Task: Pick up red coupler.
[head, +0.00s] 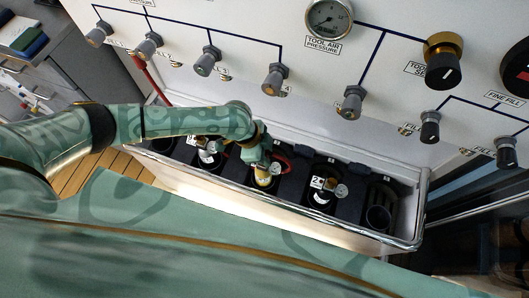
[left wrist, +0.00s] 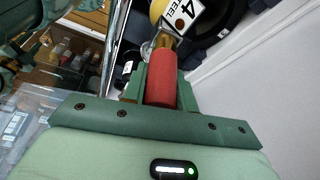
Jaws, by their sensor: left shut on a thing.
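The red coupler (left wrist: 161,82) shows in the left wrist view as a red cylinder between the green fingers of my left gripper (left wrist: 162,68). The gripper is shut on it. A brass fitting at its far end points toward a yellow-topped cylinder with a white label bearing a 4 (left wrist: 184,14). I cannot tell whether the fitting still joins that cylinder. In the head view my left gripper (head: 257,152) is low over the trough, just above a yellow-topped cylinder (head: 265,180), and hides the coupler. My right gripper is not in view.
The metal-rimmed trough (head: 424,205) holds a cylinder labelled 2 (head: 320,196), another labelled cylinder (head: 208,158) and an empty-looking round socket (head: 378,217). Behind it rises the white panel (head: 180,72) with several knobs and a gauge (head: 329,18). A red hose (head: 153,78) hangs at left.

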